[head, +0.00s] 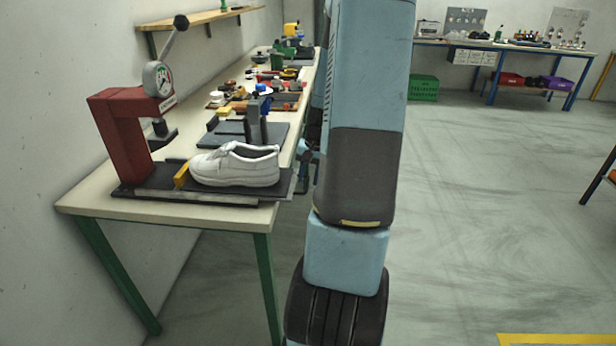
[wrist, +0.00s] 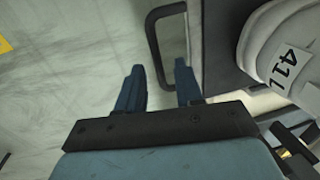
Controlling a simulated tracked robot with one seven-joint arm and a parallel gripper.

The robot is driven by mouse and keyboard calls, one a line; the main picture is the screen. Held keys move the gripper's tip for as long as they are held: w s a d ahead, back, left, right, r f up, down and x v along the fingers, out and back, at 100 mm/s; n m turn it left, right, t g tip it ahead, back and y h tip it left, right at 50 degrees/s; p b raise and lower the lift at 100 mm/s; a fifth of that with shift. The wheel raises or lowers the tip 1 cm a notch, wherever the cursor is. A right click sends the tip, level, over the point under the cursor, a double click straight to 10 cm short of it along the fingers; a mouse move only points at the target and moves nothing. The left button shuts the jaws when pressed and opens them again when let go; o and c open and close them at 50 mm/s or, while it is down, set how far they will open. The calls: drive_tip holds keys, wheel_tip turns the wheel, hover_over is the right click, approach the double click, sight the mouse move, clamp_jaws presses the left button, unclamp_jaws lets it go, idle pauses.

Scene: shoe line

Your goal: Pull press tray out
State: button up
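The press tray (head: 200,197) is a flat dark plate at the near end of the bench, under the red press (head: 122,135). A white shoe (head: 235,165) and a yellow block (head: 181,176) sit on it. In the wrist view the tray edge (wrist: 219,60) shows with a dark U-shaped handle (wrist: 152,40) sticking out, and the shoe heel (wrist: 285,45) carries a "41" label. My gripper (wrist: 160,88) is open and empty, its two blue fingers on either side of the handle's outer bar. I cannot tell their depth or any contact. My arm hides most of the gripper in the head view.
Behind the tray on the bench (head: 90,203) stand a dark fixture (head: 256,125) and several small coloured parts. A wall shelf (head: 200,18) hangs above. The floor (head: 480,210) right of my arm is clear. A green crate (head: 423,88) stands by the far table.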

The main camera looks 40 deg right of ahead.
drive_tip(key=shift+r, duration=0.1)
wheel_tip(320, 180, up, 13)
drive_tip(key=s+d, duration=0.1)
drive_tip(key=shift+s+d+r, duration=0.15)
drive_tip(key=shift+s+d, duration=0.25)
idle(0.6)
drive_tip(key=s+a+r+n+t+h, duration=0.1)
drive_tip(key=s+a+r+n, duration=0.1)
drive_tip(key=a+r, duration=0.35)
drive_tip(key=s+a+r+n+t, duration=0.1)
drive_tip(key=s+a+r+n, duration=0.1)
drive_tip(key=a, duration=0.7)
drive_tip(key=s+a+r+n+h, duration=0.1)
drive_tip(key=s+a+r+n, duration=0.2)
drive_tip(key=a, duration=0.5)
drive_tip(key=s+a+r+n+t, duration=0.2)
drive_tip(key=s+a, duration=0.3)
drive_tip(key=s, duration=0.2)
drive_tip(key=shift+a+r+y, duration=0.15)
drive_tip(key=shift+r+y, duration=0.15)
drive_tip(key=shift+a, duration=0.1)
drive_tip(key=shift+a, duration=0.15)
